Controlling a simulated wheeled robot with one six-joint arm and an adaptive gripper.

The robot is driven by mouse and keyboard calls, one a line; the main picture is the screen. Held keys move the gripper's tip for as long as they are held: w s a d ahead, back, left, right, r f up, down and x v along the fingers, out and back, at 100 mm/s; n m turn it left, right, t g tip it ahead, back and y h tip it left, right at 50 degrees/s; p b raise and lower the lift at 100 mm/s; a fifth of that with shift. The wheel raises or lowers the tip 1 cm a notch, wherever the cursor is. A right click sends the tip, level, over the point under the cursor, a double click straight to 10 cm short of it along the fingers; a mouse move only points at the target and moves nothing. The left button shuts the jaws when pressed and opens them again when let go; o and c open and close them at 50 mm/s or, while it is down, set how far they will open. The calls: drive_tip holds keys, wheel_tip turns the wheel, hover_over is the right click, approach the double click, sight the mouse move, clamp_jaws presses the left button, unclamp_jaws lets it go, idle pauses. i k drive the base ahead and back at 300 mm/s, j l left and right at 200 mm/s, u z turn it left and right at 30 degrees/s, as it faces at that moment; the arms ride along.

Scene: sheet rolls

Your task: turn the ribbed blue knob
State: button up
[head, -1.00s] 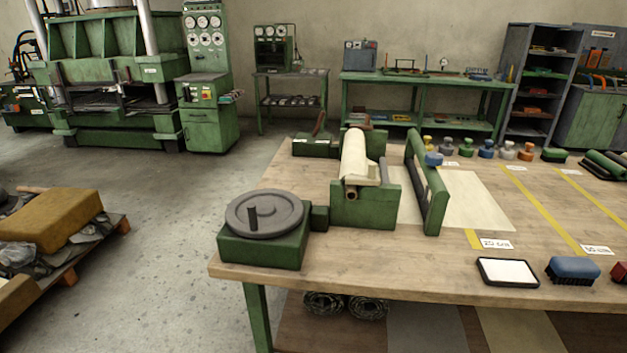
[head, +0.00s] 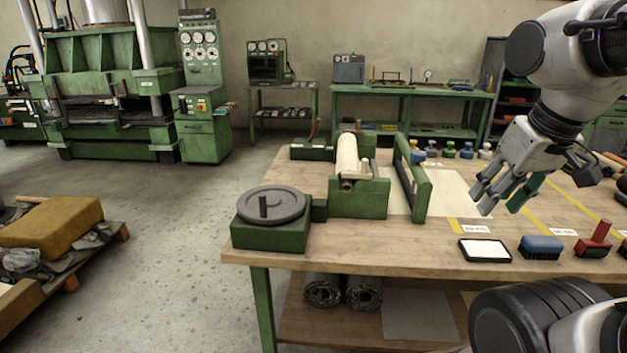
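Several small coloured knobs stand in a row at the back of the workbench. One blue knob (head: 467,150) is in that row, and another bluish one (head: 418,156) sits at its left end. Both are too small for me to tell which is ribbed. My gripper (head: 499,206) hangs over the right part of the bench, in front of and to the right of the row, with its fingers pointing down and apart. Nothing shows clearly between them. It is apart from the knobs. The right end of the row is hidden behind my arm.
The bench (head: 330,261) bears a grey round turntable (head: 272,205) on a green base, a cream roll (head: 347,155) in a green stand, and a green frame (head: 412,180). A white-faced black pad (head: 485,250), a blue brush (head: 541,247) and a red-handled tool (head: 594,241) lie along the front.

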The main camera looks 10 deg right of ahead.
sight(418, 155)
drive_tip(key=i+l+z, duration=0.2)
drive_tip(key=z, duration=0.3)
drive_tip(key=i+z, duration=0.5)
drive_tip(key=k, duration=0.1)
